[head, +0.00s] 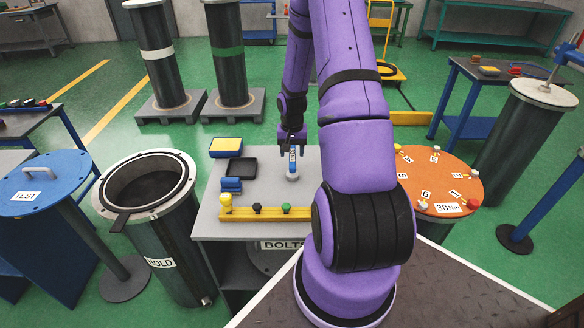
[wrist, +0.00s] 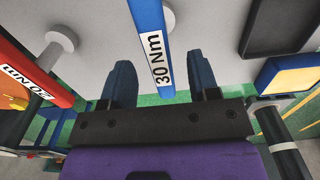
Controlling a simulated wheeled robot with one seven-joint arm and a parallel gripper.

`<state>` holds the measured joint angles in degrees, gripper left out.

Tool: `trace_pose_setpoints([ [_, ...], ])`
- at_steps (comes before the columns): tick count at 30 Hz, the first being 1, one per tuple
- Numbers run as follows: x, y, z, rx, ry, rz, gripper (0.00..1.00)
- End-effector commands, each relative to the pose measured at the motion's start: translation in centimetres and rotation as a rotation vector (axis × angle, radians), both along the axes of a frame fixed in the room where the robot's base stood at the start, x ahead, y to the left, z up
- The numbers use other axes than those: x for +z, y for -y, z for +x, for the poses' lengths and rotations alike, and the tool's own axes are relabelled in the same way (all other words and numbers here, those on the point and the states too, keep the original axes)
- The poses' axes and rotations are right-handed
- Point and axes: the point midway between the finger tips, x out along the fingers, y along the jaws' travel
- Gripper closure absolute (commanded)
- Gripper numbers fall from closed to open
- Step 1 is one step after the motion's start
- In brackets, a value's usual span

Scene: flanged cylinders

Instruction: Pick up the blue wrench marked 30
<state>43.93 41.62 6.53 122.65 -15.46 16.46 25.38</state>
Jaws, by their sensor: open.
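The blue wrench (wrist: 150,25) carries a white label reading "30 Nm" in the wrist view. In the head view the wrench (head: 292,163) is at the back part of the grey table, just below my gripper (head: 292,143). In the wrist view my gripper (wrist: 160,70) is open, with one dark finger on each side of the wrench's labelled end. Gaps show between the wrench and both fingers. I cannot tell how deep the wrench sits between them. A red wrench (wrist: 35,75) marked "20 Nm" lies to the left in the wrist view.
The grey table (head: 258,188) holds a black tray (head: 242,168), a yellow-topped box (head: 226,146), blue blocks (head: 231,184) and a yellow bar (head: 245,212). An open flanged cylinder (head: 160,214) stands left. An orange round top (head: 428,178) with numbered pieces is right. My arm hides the table's right side.

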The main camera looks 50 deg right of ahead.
Motion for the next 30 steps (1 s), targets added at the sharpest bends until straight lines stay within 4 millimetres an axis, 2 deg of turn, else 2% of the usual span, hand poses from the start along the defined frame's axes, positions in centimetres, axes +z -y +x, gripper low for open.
trace_pose_setpoints([
  [9, -4.1, 0.0, -0.1, 0.001, -0.002, 0.001, 0.45],
  [19, -4.6, 0.1, 0.0, 0.001, 0.000, 0.000, 0.45],
  [20, -4.6, 0.1, 0.0, 0.001, 0.000, 0.000, 0.49],
  [26, -4.6, 0.0, -0.1, 0.001, 0.000, 0.000, 0.95],
  [27, -4.6, 0.0, -0.1, 0.001, 0.000, 0.000, 1.00],
  [30, -4.6, 0.1, 0.0, 0.001, 0.000, 0.000, 1.00],
])
